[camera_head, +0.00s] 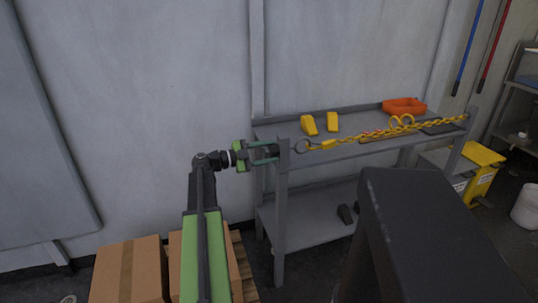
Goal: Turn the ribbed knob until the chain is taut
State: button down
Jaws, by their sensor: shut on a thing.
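My gripper (264,152) is at the left end post of a grey metal shelf unit (281,210). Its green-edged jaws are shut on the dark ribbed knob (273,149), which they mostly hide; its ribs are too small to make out. A yellow chain (350,140) runs from a metal ring (302,146) beside that post to the right end post. It slants up to the right across the shelf top and looks nearly straight, with perhaps a slight sag. I cannot tell whether it is fully taut.
Two yellow wedges (309,125) and an orange tray (404,106) sit on the shelf top. Cardboard boxes (127,270) stand at lower left. A yellow stand (483,170) and a white bucket (525,208) are at right. The wall behind my arm is bare.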

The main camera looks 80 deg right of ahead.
jog(key=c, duration=0.9)
grip_release()
jog(key=shift+v, duration=3.55)
